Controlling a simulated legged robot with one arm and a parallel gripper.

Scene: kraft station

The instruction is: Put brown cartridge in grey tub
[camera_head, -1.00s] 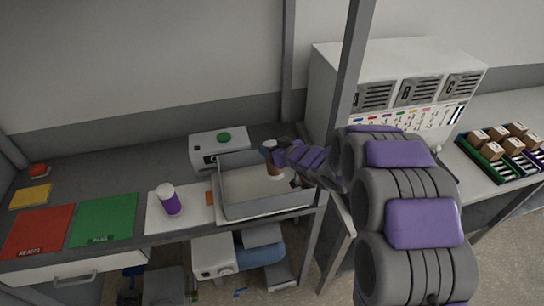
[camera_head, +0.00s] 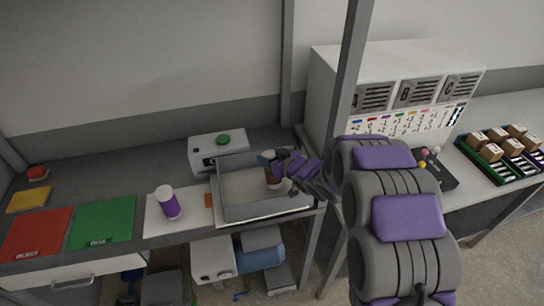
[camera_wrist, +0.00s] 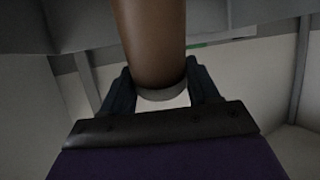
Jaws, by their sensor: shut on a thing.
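The brown cartridge (camera_wrist: 150,40) stands between the fingers of my gripper (camera_wrist: 158,92) in the wrist view, and the fingers are shut on it. The grey tub (camera_head: 262,213) is an open box on the bench. My gripper holds the cartridge over or inside the tub's right half. I cannot tell whether the cartridge's lower end touches the tub floor.
A white and purple cartridge (camera_head: 168,204) stands on a white mat (camera_head: 185,222) left of the tub. A box with a green button (camera_head: 218,150) is behind it. Green (camera_head: 104,220) and red (camera_head: 36,232) mats lie further left. A grey post (camera_head: 346,110) rises right of the tub.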

